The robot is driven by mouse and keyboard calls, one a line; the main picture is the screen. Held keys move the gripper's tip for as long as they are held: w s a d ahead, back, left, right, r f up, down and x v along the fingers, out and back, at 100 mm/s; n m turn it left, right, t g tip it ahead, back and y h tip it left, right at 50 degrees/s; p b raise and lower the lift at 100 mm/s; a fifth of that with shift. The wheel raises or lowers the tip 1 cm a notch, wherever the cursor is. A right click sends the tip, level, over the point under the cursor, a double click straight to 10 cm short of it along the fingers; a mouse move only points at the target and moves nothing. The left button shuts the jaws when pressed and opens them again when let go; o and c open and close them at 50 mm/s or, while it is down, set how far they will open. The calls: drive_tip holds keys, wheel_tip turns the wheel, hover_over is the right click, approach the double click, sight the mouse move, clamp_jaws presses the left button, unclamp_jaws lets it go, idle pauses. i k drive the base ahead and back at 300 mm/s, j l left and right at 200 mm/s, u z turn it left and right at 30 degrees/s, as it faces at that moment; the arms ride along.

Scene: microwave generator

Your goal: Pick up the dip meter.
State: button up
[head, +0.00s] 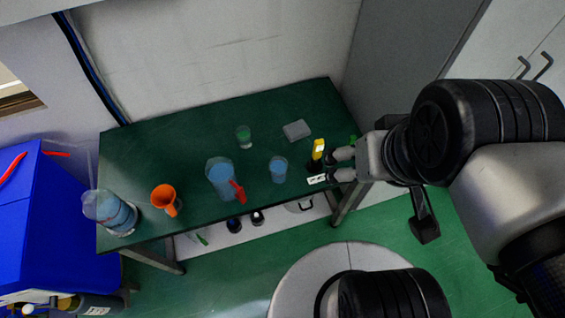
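A small upright yellow device (318,150), which looks like the dip meter, stands near the right end of the green table (140,150). A small white piece with dark marks (316,179) lies just below it at the table's front edge; I cannot tell whether it belongs to the meter. My gripper (331,167) reaches in from the right with its two fingers apart and nothing visible between them. The upper fingertip is close to the right of the yellow device. I cannot tell whether they touch.
A blue-filled jug with a red handle (219,175), a beaker (278,169), a green-filled glass (243,136), a grey box (296,130), an orange funnel (165,198) and a clear bottle (112,212) stand on the table. A grey cabinet side rises behind at right.

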sight(319, 146)
drive_tip(key=i+l+u, duration=0.15)
drive_tip(key=l+u, duration=0.3)
drive_tip(key=i+l+u, duration=0.1)
drive_tip(key=l+u, duration=0.6)
drive_tip(key=u, duration=0.15)
drive_tip(key=l+u, duration=0.45)
drive_tip(key=l, duration=0.5)
drive_tip(key=k+l, duration=0.15)
drive_tip(key=l, duration=0.35)
